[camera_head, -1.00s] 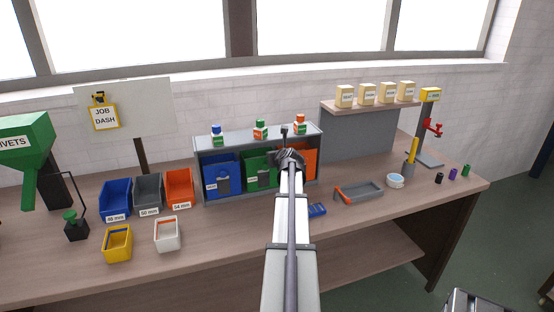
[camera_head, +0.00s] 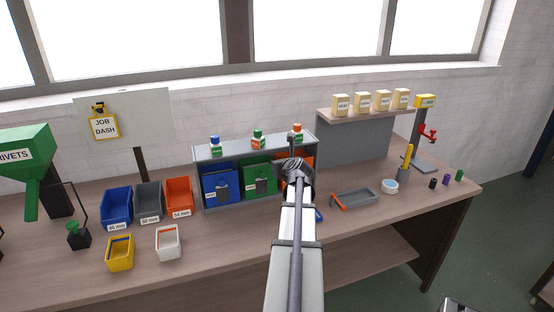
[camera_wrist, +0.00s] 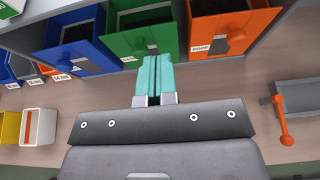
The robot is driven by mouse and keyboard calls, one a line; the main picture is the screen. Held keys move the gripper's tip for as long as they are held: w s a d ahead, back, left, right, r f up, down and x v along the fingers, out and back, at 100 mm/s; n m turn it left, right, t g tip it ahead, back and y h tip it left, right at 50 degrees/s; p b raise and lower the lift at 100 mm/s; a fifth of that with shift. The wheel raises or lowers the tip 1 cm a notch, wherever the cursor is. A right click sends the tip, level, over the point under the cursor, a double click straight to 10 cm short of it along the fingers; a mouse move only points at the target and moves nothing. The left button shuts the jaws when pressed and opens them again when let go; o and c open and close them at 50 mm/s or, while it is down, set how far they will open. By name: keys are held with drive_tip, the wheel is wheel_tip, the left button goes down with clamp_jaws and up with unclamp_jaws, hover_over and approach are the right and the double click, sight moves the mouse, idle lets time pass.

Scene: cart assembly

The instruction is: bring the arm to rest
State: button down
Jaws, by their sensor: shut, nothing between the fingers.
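My gripper (camera_wrist: 152,80) shows in the wrist view with its two teal fingers pressed together and nothing between them. It points at the cabinet of drawers, with the fingertips below and in front of the green drawer (camera_wrist: 142,32). The blue drawer (camera_wrist: 75,42) is to the left of the fingers and the orange drawer (camera_wrist: 232,30) to the right. In the head view my arm reaches from the bottom centre toward the cabinet (camera_head: 252,148), and its wrist covers part of the orange drawer. The fingers are hidden there.
Blue, grey and orange bins (camera_head: 117,206), a yellow bin (camera_head: 120,253) and a white bin (camera_head: 168,242) stand left. A shelf with several boxes (camera_head: 368,108) is behind right. The front bench strip is mostly clear.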

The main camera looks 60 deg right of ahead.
drive_tip(key=shift+s+a+r+p, duration=0.4)
drive_tip(key=shift+s+a+r, duration=0.25)
drive_tip(key=shift+s+r, duration=0.3)
drive_tip(key=shift+w, duration=0.15)
drive_tip(key=w+a+f+n+g+y, duration=0.25)
drive_tip(key=a+f+n+y, duration=0.2)
drive_tip(key=a+n, duration=0.95)
drive_tip(key=w+a+f+n+g+y, duration=0.1)
drive_tip(key=a+f+n+g+y, duration=0.35)
drive_tip(key=a+n, duration=0.9)
drive_tip(key=a+f+n+g, duration=0.1)
drive_tip(key=a+n+g, duration=0.2)
drive_tip(key=a+n, duration=1.3)
drive_tip(key=a, duration=1.5)
drive_tip(key=shift+f+g+h, duration=0.2)
drive_tip(key=shift+g+h, duration=0.1)
drive_tip(key=shift+h, duration=0.1)
